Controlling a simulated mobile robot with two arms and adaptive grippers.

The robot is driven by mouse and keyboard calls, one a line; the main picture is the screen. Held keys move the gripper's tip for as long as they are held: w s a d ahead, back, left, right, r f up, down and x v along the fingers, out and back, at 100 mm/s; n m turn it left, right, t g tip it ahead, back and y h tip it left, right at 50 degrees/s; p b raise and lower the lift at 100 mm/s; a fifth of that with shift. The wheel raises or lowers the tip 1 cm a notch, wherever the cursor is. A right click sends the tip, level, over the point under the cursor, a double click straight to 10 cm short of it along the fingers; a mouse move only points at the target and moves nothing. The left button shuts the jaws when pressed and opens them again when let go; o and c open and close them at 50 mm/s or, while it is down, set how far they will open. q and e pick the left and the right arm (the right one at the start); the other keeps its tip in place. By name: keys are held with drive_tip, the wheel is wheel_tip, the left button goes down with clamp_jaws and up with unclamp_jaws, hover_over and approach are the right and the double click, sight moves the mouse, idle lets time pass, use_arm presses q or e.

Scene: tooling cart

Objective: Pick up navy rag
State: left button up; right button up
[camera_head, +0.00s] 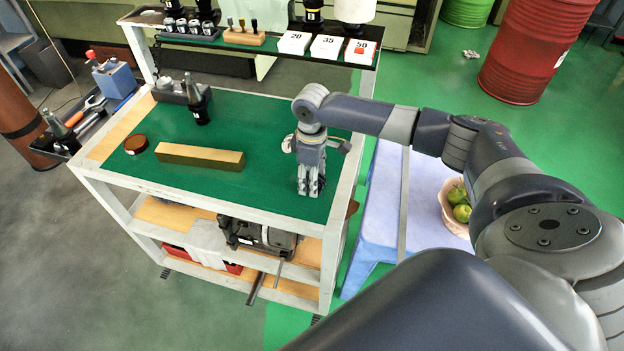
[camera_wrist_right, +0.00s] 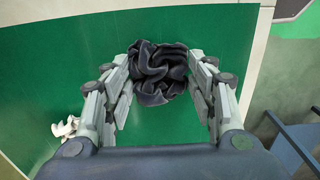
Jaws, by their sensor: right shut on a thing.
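The navy rag (camera_wrist_right: 158,72) is a dark crumpled bundle between the fingertips of my right gripper (camera_wrist_right: 163,88) in the right wrist view. The fingers touch it from both sides and are shut on it. In the head view my right gripper (camera_head: 311,188) points down over the right part of the cart's green top (camera_head: 255,195). The rag is hidden there behind the fingers. I cannot tell whether the rag still touches the green mat. My left gripper is not in view.
A brass-coloured bar (camera_head: 200,157), a round brown tin (camera_head: 136,144) and a black tool holder (camera_head: 198,105) stand on the green top. A raised shelf (camera_head: 270,45) with numbered boxes runs along the back. A fruit bowl (camera_head: 452,205) stands at right. The front middle is clear.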

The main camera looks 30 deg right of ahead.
drive_tip(key=shift+r, duration=0.3)
drive_tip(key=r, duration=0.1)
drive_tip(key=b, duration=0.1)
drive_tip(key=r, duration=0.1)
drive_tip(key=shift+s+a+r+b, duration=0.2)
drive_tip(key=shift+a+r+b, duration=0.05)
drive_tip(key=shift+r+b, duration=0.1)
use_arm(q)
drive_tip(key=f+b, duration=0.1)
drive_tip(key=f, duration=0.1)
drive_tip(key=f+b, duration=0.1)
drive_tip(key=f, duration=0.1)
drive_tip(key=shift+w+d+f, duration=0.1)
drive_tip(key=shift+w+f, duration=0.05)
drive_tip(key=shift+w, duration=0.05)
use_arm(e)
drive_tip(key=s+a+r, duration=0.1)
drive_tip(key=s+a, duration=1)
drive_tip(key=shift+r, duration=0.35)
drive_tip(key=shift+o, duration=0.6)
drive_tip(key=shift+w, duration=0.1)
